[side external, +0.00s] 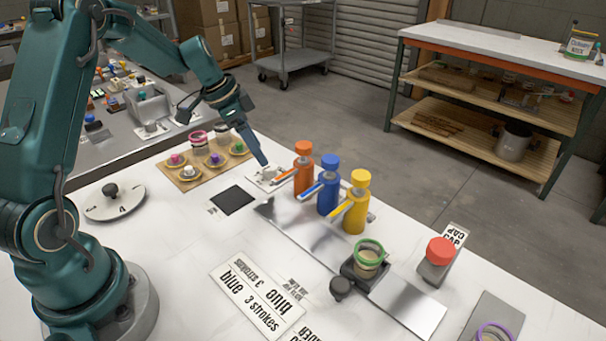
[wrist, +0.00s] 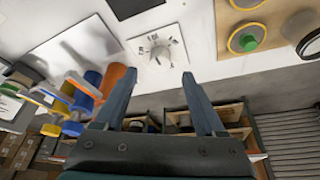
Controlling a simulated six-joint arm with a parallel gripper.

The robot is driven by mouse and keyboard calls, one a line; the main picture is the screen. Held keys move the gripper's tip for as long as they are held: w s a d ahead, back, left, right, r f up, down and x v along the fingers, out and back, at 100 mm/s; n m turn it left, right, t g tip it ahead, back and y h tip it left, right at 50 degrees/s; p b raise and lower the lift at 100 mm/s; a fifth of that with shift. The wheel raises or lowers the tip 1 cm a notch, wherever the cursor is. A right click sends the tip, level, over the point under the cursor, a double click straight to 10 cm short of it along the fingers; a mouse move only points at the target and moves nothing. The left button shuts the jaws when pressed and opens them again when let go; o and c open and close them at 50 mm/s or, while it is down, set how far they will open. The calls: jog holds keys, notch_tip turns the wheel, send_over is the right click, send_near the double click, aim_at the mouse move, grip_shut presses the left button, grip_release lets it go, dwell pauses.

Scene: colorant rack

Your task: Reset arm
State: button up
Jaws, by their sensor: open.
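My gripper (side external: 258,155) is open and empty above the back edge of the white worktable (side external: 130,240), near a small white dial plate behind the bottles. In the wrist view my gripper (wrist: 158,82) shows two dark fingers spread apart, with the dial plate (wrist: 157,50) beyond their tips and nothing between them. An orange bottle (side external: 303,167), a blue bottle (side external: 328,188) and a yellow bottle (side external: 357,203) stand in a row on a metal strip (side external: 408,305). In the wrist view the bottles are at the left, the orange one (wrist: 118,85) closest to a finger.
A cup with a green ring (side external: 369,250) sits on a black holder beside a black knob (side external: 341,287). A red cap (side external: 440,250) rests on a stand at right. A wooden board (side external: 185,183) holds several coloured pegs. A printed card (side external: 258,297) lies in front.

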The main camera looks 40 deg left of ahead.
jog(key=shift+w+d+r, duration=0.15)
jog(key=shift+d+r, duration=0.05)
jog(key=shift+d, duration=0.05)
jog(key=s+d+r+m+t, duration=0.2)
jog(key=s+d+r, duration=0.3)
jog(key=d+r, duration=0.7)
jog(key=s+d+f+n+y, duration=0.1)
jog(key=s+n, duration=0.6)
jog(key=s, duration=0.9)
jog(key=shift+f+y, duration=0.5)
jog(key=shift+f, duration=0.35)
